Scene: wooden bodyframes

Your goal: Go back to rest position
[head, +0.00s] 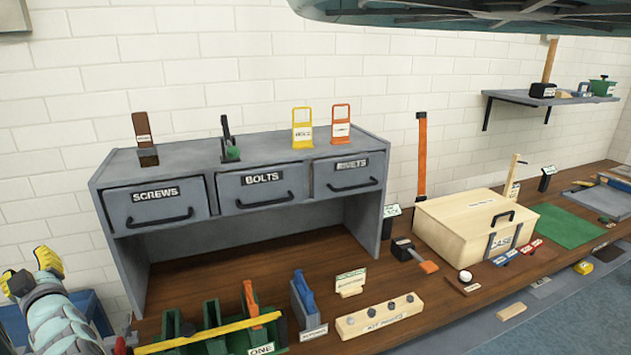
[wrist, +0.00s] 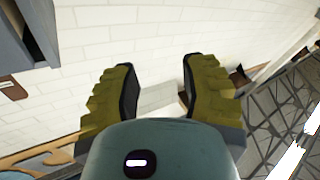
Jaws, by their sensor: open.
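My gripper (head: 34,271) is at the lower left of the head view, left of the grey drawer unit and above a blue bin. Its yellow fingers also show in the wrist view (wrist: 160,90), spread apart with a clear gap between them. Nothing is held between them; the white brick wall and a pale patch show through the gap. My arm comes up from the bottom left corner of the head view.
A grey drawer unit (head: 240,180) labelled SCREWS, BOLTS and RIVETS stands on the wooden workbench (head: 230,262). A wooden case (head: 452,228) stands right of it. Green holders (head: 213,318) and a block with knobs (head: 380,318) line the front edge. The blue bin (head: 92,312) is beside the bench.

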